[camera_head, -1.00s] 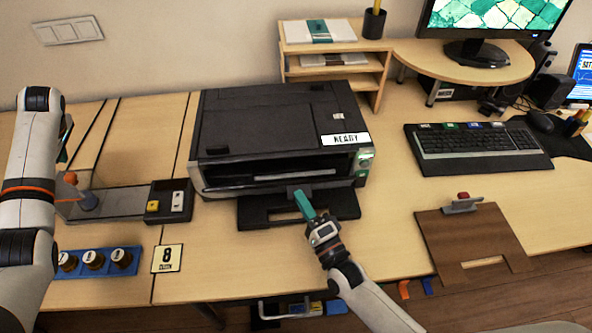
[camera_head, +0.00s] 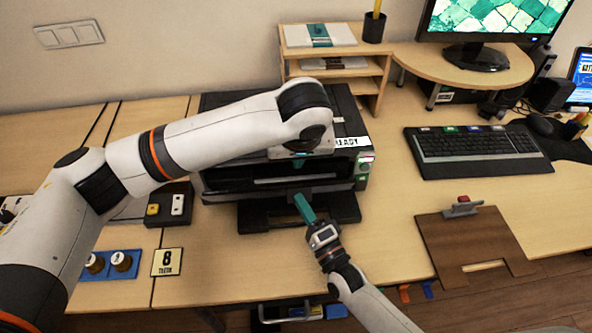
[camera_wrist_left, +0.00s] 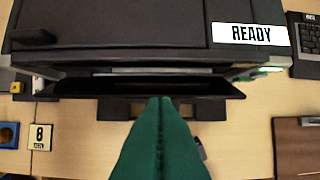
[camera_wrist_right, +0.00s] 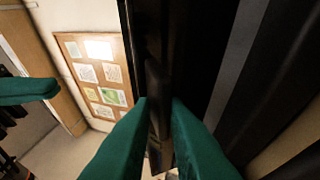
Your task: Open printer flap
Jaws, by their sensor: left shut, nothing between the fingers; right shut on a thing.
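The dark printer (camera_head: 225,100) stands on the desk with its front compartment open as a dark slot. Its front flap (camera_head: 225,196) is a black panel along the lower front, which also shows in the left wrist view (camera_wrist_left: 215,90), tilted outward. My right gripper (camera_head: 304,207) is shut on the flap's middle edge; its green fingers (camera_wrist_right: 158,105) lie on either side of a black edge in the right wrist view. My left gripper (camera_wrist_left: 164,102) is shut and empty, held above the printer's front. In the head view its wrist mostly hides the fingers.
A black tray (camera_head: 260,222) lies on the desk below the flap. A READY label (camera_head: 347,142) is on the printer's top right. A wooden shelf (camera_head: 368,85) stands behind, a keyboard (camera_head: 470,150) right, a brown board (camera_head: 450,240) front right.

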